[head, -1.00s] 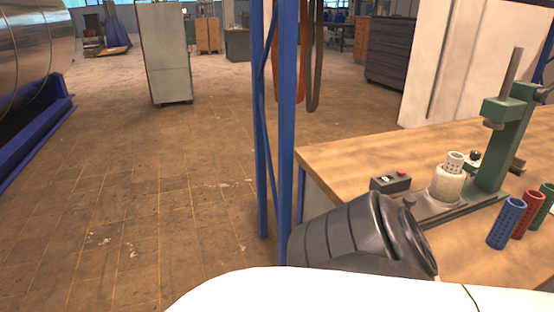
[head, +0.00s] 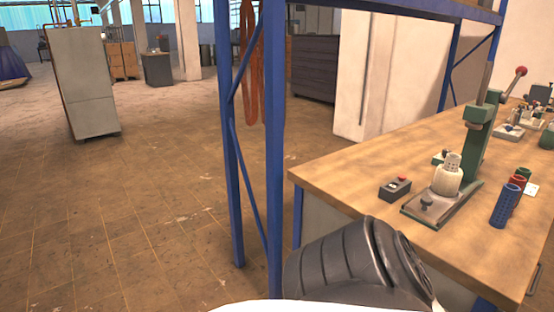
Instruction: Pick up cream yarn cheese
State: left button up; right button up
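The cream yarn cheese (head: 446,181) is upright at the foot of the green press-like stand (head: 474,145) on the wooden workbench (head: 350,165). A pale perforated tube end (head: 453,160) sticks out of its top. The stand's base plate (head: 430,208) lies under it, with a small dark knob in front. Neither of my grippers shows in the head view.
A black box with a red button (head: 395,189) lies left of the yarn. Blue (head: 505,207), red and green perforated tubes stand right of it. A blue frame post (head: 274,170) rises at the bench's left end. Open floor (head: 150,200) lies left.

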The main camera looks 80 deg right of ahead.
aim_at(446, 184)
jog(key=z, duration=2.35)
